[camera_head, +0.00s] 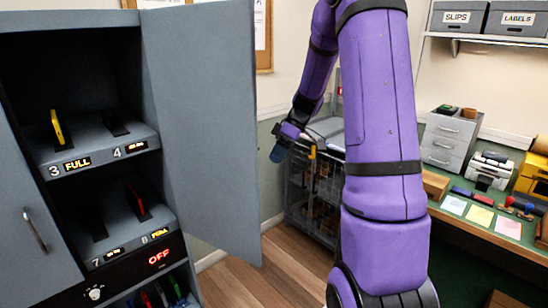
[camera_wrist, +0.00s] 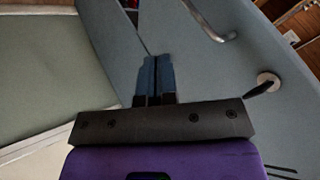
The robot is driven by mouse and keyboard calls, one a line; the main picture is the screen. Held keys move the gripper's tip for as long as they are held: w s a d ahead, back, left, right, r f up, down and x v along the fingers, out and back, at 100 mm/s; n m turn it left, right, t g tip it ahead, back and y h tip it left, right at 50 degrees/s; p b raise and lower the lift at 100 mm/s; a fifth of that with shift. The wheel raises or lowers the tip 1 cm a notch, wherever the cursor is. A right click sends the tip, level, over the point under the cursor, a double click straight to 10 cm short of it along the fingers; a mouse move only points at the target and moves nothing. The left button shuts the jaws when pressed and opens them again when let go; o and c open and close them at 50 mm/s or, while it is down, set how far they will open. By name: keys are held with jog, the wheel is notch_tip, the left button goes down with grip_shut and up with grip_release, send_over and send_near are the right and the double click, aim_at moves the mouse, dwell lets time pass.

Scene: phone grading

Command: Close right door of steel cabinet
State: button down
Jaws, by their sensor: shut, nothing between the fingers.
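The steel cabinet (camera_head: 80,18) stands at the left of the head view. Its right door (camera_head: 205,120) is swung wide open, with one broad face toward the head camera. My gripper (camera_head: 277,153) is just right of the door's free edge in that view, with blue fingertips pointing down and left. In the wrist view my gripper (camera_wrist: 155,72) is shut and empty, in front of a grey-blue door panel (camera_wrist: 215,70) with a bar handle (camera_wrist: 208,20) and a round lock with a key (camera_wrist: 266,84). I cannot tell whether the fingertips touch it.
The cabinet's left door (camera_head: 30,225) with a handle shows at the left edge. Slots inside hold several phones. A wire cage cart (camera_head: 318,190) stands behind my arm. A green-topped workbench (camera_head: 480,215) with drawers is at right. Wooden floor (camera_head: 240,285) is clear below the door.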

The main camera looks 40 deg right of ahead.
jog(key=s+a+f, duration=0.1)
jog(key=a+f, duration=0.4)
jog(key=a, duration=0.2)
jog(key=shift+s+a+f, duration=0.25)
jog(key=shift+s+f, duration=0.1)
